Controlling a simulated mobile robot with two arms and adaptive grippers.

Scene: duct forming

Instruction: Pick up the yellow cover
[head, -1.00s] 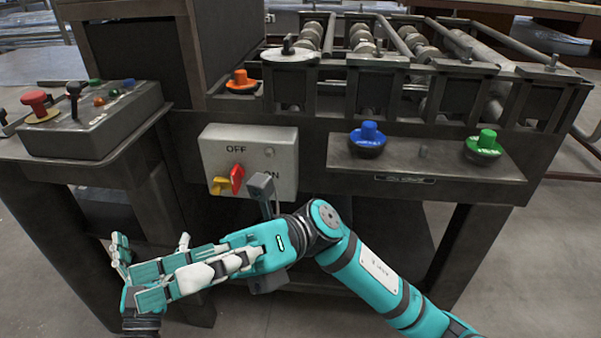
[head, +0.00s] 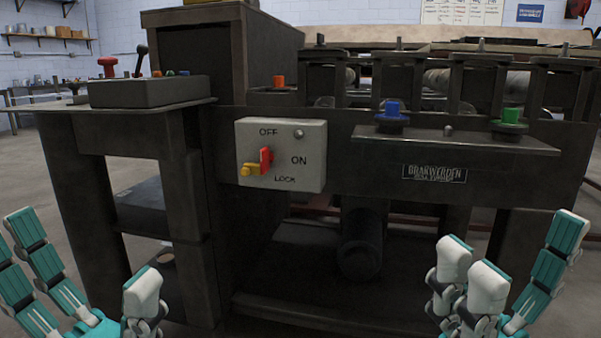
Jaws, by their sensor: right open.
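No separate yellow cover stands out in the head view. The only yellow thing I see is a small yellow piece (head: 251,170) at the lower left of the red switch handle (head: 265,158), on the grey OFF/ON/LOCK switch box (head: 310,150). I cannot tell whether it is the cover. My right gripper (head: 508,252) is at the lower right with its fingers spread, open and empty, apart from the machine. My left gripper (head: 85,262) is at the lower left, fingers spread and empty. Its palm is partly cut off by the frame edge.
The dark machine (head: 215,240) fills the middle. A control box (head: 150,92) with a red knob and levers stands on the left shelf. Blue (head: 391,112) and green (head: 510,116) buttons sit on a ledge at right, an orange button (head: 279,82) higher up. Grey floor (head: 35,180) is open at left.

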